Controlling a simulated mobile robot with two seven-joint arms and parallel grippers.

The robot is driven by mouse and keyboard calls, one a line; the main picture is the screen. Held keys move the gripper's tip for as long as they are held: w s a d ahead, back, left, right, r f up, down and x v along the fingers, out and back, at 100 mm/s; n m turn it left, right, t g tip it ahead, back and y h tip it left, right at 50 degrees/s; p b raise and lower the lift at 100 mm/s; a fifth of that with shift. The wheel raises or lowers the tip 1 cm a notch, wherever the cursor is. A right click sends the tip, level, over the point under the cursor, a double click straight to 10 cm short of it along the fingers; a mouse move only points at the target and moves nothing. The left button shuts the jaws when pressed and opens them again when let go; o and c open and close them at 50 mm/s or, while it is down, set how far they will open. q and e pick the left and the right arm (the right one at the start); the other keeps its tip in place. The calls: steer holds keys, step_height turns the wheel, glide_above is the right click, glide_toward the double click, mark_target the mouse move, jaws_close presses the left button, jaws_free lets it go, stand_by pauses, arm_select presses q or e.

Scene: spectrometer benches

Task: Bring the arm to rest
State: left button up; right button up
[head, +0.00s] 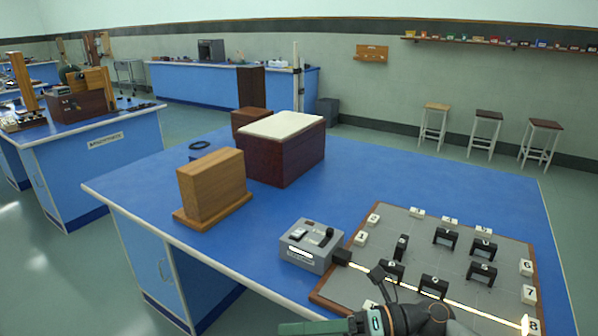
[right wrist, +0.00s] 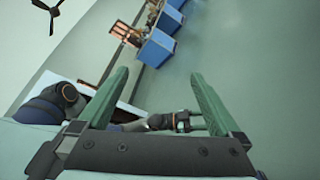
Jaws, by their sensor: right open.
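My right gripper (right wrist: 163,95) shows in the right wrist view with its two green fingers wide apart and nothing between them. In the head view a green finger of it (head: 315,327) shows at the bottom edge, in front of the blue bench (head: 385,190). The dark wrist beside it overlaps the near edge of a grey board (head: 375,240). Most of this gripper is cut off there.
The board carries numbered white blocks, several black arches and a bright beam from a grey box (head: 311,246). A wooden block (head: 212,187) and a dark red box with a pale top (head: 283,150) stand farther back.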

steer(key=w+d+f+m+t+h+p, duration=0.1)
steer(key=d+f+m+t+h, duration=0.25)
steer(key=m+t, duration=0.45)
steer(key=w+d+f+m+t+h, duration=0.1)
steer(key=d+f+m+t+h, duration=0.25)
steer(key=m, duration=0.85)
steer(key=w+d+f+m+t+h+p, duration=0.1)
steer(key=d+f+m+t+h, duration=0.3)
steer(key=m, duration=0.6)
steer(key=s+d+f+m+g+h, duration=0.2)
steer(key=s+f+m, duration=0.3)
steer(key=s+f, duration=0.2)
steer(key=s+d+f+m+g+h, duration=0.2)
steer(key=s+d+f+m+g, duration=0.1)
steer(key=s+f, duration=0.5)
steer(key=shift+s+d+f+m+g+p, duration=0.35)
steer(key=shift+f+m, duration=0.35)
steer(key=shift+m, duration=0.2)
steer(key=shift+w, duration=0.1)
